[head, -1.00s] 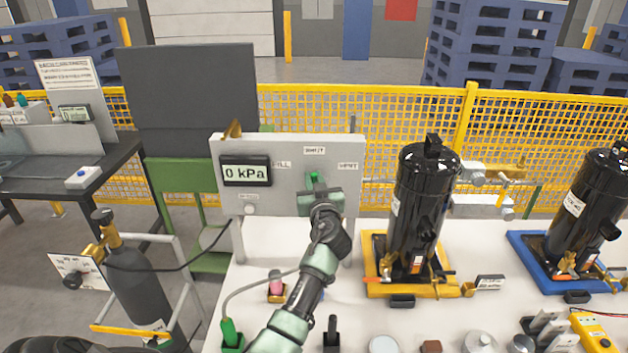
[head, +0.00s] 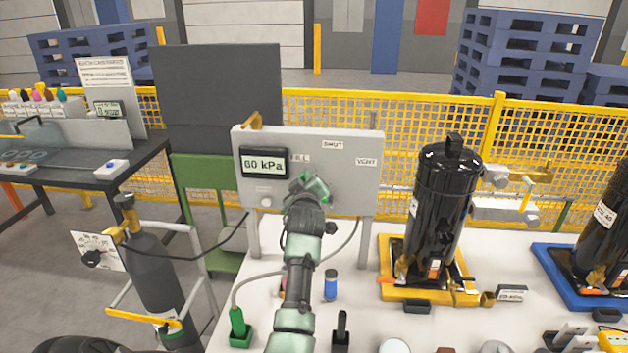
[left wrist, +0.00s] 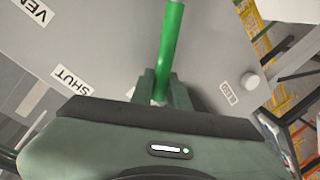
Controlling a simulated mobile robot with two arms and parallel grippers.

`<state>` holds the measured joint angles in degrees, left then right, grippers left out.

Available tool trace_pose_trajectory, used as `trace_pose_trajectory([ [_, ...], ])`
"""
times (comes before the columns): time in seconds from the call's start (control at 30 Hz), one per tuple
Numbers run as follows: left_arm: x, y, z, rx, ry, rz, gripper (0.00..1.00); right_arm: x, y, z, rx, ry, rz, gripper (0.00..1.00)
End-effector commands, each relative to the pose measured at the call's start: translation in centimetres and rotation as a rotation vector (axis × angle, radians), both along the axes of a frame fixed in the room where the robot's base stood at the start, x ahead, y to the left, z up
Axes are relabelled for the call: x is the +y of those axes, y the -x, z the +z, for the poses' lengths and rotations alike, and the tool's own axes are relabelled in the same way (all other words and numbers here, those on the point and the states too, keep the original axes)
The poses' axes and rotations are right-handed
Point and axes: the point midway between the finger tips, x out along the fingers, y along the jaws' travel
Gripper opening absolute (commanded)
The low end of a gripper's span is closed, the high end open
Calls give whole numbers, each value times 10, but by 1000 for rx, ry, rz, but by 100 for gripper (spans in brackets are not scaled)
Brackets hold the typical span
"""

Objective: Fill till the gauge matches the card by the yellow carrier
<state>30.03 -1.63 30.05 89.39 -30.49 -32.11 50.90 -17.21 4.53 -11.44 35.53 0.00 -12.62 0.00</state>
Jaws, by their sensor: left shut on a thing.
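The grey valve panel (head: 340,170) carries FILL, SHUT and VENT labels. Its gauge (head: 264,162) appears to read 60 kPa. My left gripper (head: 307,190) is shut on the green valve handle (head: 318,188), which is turned toward the FILL side. The handle (left wrist: 172,40) also shows between my fingers (left wrist: 160,88) in the left wrist view. The yellow carrier (head: 428,289) holds a black compressor (head: 436,215). A small card (head: 511,293) stands at its right; its print is too small to read. My right gripper is not in view.
A blue carrier (head: 570,262) with another black compressor stands at the right. A gas cylinder (head: 155,270) stands left of the table. A blue-bodied small bottle (head: 331,286) and a green plug holder (head: 239,332) are near my arm.

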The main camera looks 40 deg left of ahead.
Motion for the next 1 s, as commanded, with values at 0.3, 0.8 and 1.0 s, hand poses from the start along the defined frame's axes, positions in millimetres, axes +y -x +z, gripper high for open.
trace_pose_trajectory([
  [0.3, 9, 6, -13, -73, 128, 0, 0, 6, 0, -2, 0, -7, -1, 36],
  [0.8, 12, 7, -16, -94, 160, 0, 0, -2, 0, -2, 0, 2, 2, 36],
  [1.0, 12, 7, -16, -94, 160, 0, 38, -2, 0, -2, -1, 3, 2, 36],
])
